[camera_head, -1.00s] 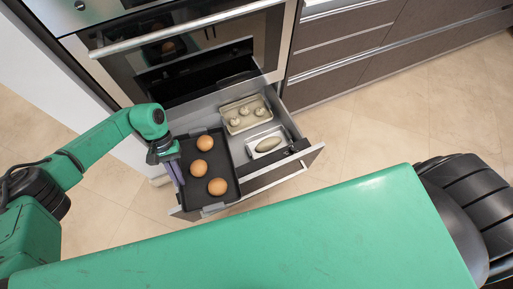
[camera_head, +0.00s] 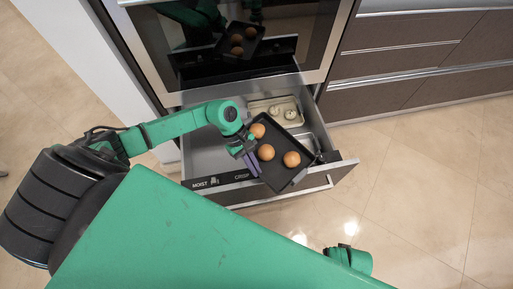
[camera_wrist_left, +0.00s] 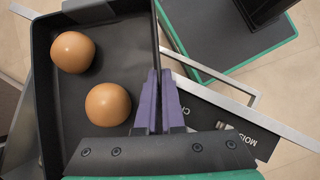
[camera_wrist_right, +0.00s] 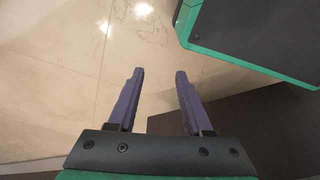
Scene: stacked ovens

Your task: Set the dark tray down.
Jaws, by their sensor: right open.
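The dark tray (camera_head: 288,175) holds three brown round items (camera_head: 266,152) and is held tilted in the picture, above the right part of the open drawer and past its front edge. My left gripper (camera_head: 252,163) is shut on the tray's left rim. In the left wrist view the purple fingers (camera_wrist_left: 158,100) pinch the wall of the tray (camera_wrist_left: 45,100), with two of the round items (camera_wrist_left: 108,104) visible inside. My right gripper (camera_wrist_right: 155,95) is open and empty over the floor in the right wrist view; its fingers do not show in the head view.
The open drawer (camera_head: 205,150) has bare room on its left side. A beige tray (camera_head: 257,107) with small pale items stands at its back right, and another light tray is mostly hidden by the dark tray. The oven door (camera_head: 300,35) rises behind the drawer. Floor lies in front.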

